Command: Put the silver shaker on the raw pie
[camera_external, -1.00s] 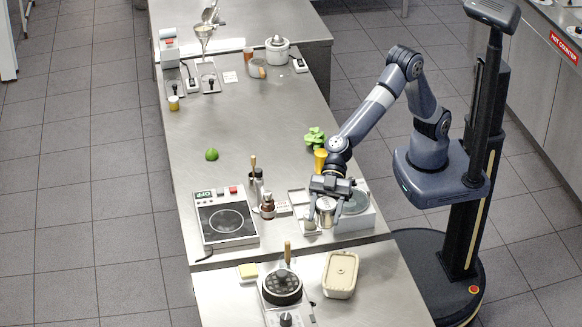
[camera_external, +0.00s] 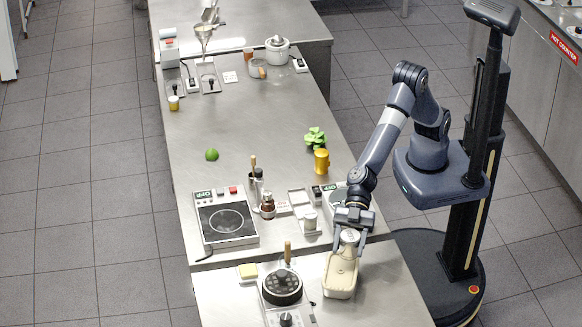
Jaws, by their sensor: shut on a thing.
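The silver shaker (camera_external: 349,237) is upright between the fingers of my gripper (camera_external: 348,243), which is shut on it. The raw pie (camera_external: 340,280) is a pale, cream-filled rectangular dish on the front counter. My gripper and the shaker are over the back part of the pie and hide its far end. I cannot tell whether the shaker's base touches the pie.
Behind are a hot plate (camera_external: 226,219), a brown bottle (camera_external: 267,206), a small jar (camera_external: 310,221) and a yellow cup (camera_external: 321,161). The middle counter is mostly clear.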

